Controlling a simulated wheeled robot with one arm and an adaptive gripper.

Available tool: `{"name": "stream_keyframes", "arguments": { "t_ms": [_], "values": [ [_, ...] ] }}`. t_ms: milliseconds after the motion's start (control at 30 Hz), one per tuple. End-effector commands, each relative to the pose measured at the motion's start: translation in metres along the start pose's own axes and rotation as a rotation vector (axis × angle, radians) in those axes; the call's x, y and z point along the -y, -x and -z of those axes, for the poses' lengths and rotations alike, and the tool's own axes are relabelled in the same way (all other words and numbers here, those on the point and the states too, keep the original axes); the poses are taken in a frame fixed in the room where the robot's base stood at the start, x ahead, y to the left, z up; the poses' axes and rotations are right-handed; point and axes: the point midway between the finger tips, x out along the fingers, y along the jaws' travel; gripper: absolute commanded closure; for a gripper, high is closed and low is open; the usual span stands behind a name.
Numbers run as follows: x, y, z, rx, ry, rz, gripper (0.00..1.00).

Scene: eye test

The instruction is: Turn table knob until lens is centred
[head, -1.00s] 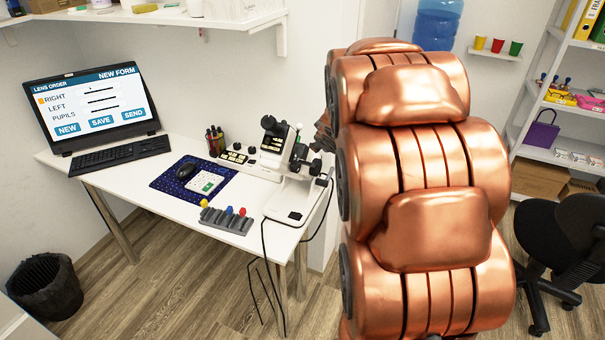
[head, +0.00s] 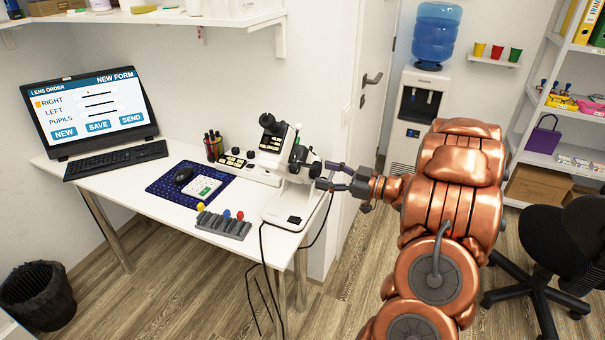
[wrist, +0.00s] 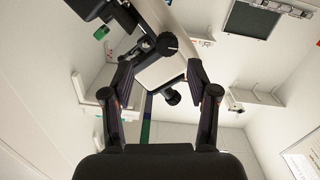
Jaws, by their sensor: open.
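The white and black lens-measuring device (head: 288,165) stands at the right end of the white desk. A dark round knob (head: 315,170) shows on its right side, close to my gripper (head: 324,176). In the wrist view, a ridged black knob (wrist: 167,43) and a smaller dark knob (wrist: 171,96) show on the device, between or just beyond the fingers of my gripper (wrist: 158,68). The fingers are spread, with nothing held. I cannot tell which knob is the table knob, or whether the fingers touch the device. I cannot make out a lens.
Left of the device are a mouse mat (head: 160,187), a pen cup (head: 213,146) and a grey rack with coloured knobs (head: 223,222). A monitor (head: 90,112) reads LENS ORDER. A cable hangs off the desk front. A water cooler (head: 420,105) and black chair (head: 560,235) stand right.

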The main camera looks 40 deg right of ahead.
Motion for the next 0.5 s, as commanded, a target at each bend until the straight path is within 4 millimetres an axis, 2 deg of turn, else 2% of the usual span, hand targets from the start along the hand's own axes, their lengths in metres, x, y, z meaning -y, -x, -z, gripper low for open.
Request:
{"name": "stream_keyframes", "arguments": {
  "t_ms": [100,233,500],
  "values": [
    [0.007,0.006,0.001,-0.037,-0.018,0.023,0.41],
    [0.008,0.001,0.003,-0.046,-0.021,0.030,0.41],
    [0.009,-0.030,0.005,-0.045,-0.021,0.029,0.41]
  ]
}}
